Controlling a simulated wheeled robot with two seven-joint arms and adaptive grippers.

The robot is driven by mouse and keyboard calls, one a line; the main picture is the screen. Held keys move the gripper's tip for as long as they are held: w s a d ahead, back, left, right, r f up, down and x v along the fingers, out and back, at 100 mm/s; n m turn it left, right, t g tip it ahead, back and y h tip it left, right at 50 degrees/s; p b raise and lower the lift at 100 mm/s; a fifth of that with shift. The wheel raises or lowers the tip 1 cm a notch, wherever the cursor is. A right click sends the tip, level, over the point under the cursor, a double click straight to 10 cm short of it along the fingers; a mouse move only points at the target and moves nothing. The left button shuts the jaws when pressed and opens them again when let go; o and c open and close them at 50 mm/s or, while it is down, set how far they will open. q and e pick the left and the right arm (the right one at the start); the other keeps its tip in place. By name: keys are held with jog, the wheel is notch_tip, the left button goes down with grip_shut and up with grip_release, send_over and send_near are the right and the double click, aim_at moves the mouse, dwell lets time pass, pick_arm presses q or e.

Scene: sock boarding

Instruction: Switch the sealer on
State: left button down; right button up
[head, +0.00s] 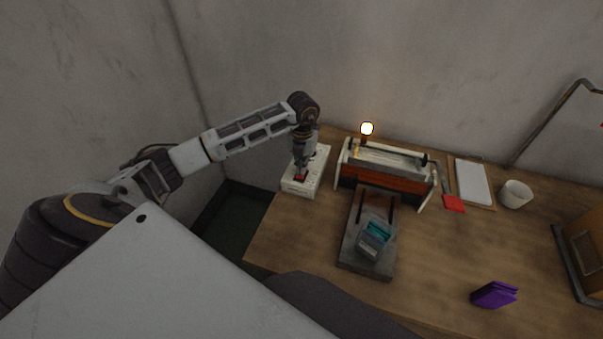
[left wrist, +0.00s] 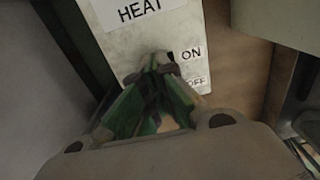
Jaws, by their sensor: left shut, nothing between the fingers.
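The sealer (head: 385,176) stands at the back of the wooden table, with a lit round lamp (head: 367,128) on top at its left. A pale control box (head: 320,165) sits left of it. In the left wrist view the box's panel (left wrist: 120,50) carries the labels HEAT, ON and OFF. A dark part of the switch (left wrist: 171,56) shows beside the ON label; the rest is hidden behind my fingertips. My left gripper (head: 300,172) points down at the box. Its fingers (left wrist: 156,62) are shut and empty, at the switch; I cannot tell whether they touch it. My right gripper is not in view.
A grey sliding board (head: 350,257) with a teal packet (head: 374,238) lies before the sealer. To the right are a red tag (head: 453,204), a white pad (head: 473,182), a white cup (head: 515,194), a purple folded item (head: 493,294) and a wooden frame (head: 580,245). The front right table is mostly clear.

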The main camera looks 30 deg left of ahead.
pick_arm(q)
jog(key=shift+f, duration=0.15)
jog(key=shift+r+p, duration=0.35)
jog(key=shift+r, duration=0.25)
jog(key=shift+r+p, duration=1.65)
jog(key=shift+r, duration=1.3)
